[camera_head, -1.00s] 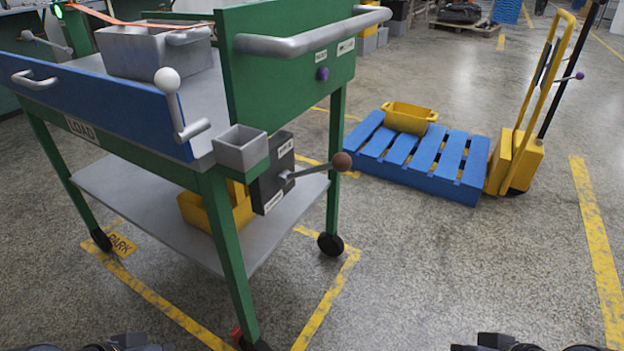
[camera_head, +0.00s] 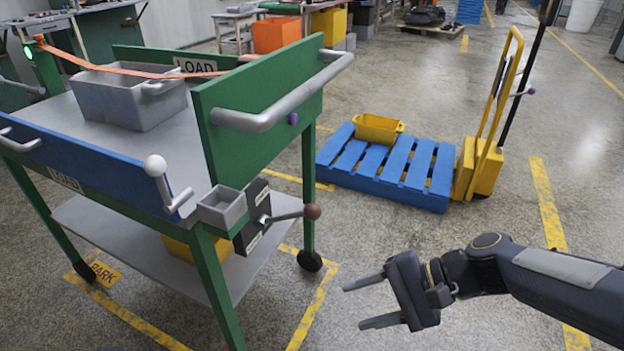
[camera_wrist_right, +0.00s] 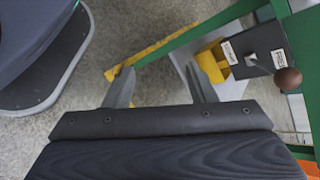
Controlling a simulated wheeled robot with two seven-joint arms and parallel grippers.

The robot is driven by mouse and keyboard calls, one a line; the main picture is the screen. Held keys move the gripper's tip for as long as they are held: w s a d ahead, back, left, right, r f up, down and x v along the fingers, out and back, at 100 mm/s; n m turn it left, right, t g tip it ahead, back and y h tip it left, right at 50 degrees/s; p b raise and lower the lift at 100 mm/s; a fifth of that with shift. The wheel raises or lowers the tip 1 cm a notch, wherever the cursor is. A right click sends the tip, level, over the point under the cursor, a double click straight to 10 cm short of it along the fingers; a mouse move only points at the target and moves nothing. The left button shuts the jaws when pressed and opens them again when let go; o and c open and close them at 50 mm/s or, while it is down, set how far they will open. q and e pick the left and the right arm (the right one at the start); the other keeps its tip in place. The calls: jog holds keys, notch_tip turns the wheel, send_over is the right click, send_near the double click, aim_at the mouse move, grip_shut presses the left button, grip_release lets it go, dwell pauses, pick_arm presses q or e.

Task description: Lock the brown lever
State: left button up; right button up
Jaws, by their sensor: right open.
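The brown lever (camera_head: 312,212) is a grey metal arm with a round brown knob, on a dark box (camera_head: 253,221) at the cart's near right corner. It points to the right, roughly level. In the right wrist view the brown knob (camera_wrist_right: 287,78) is at the right, beside the labelled box (camera_wrist_right: 258,52); the label words are too small to read. My right gripper (camera_head: 364,302) is open and empty, right of and lower in the picture than the knob, apart from it. It also shows in the right wrist view (camera_wrist_right: 163,88). My left gripper is not in view.
The green cart (camera_head: 253,95) holds a grey bin (camera_head: 130,98) and has a white-knobbed lever (camera_head: 156,168) at its blue side. A small grey cup (camera_head: 222,207) sits beside the dark box. A blue pallet (camera_head: 390,170) and yellow pallet jack (camera_head: 484,165) stand behind.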

jog(key=w+a+r+m+t+y+p, duration=0.1)
jog(key=w+r+m+y+p, duration=0.35)
jog(key=w+r, duration=0.2)
jog(key=m+t+y+p, duration=0.1)
jog(key=m+t+p, duration=0.15)
jog(key=m, duration=0.35)
send_near(314, 212)
jog(key=w+a+f+b, duration=0.1)
jog(key=w+a, duration=0.1)
pick_arm(q)
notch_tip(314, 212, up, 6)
jog(key=b, duration=0.1)
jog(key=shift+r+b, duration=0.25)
jog(key=shift+b, duration=0.1)
pick_arm(e)
jog(key=shift+n+t, duration=0.25)
jog(key=x, duration=0.7)
jog(key=shift+a+f, duration=0.1)
jog(key=shift+a, duration=0.35)
grip_shut()
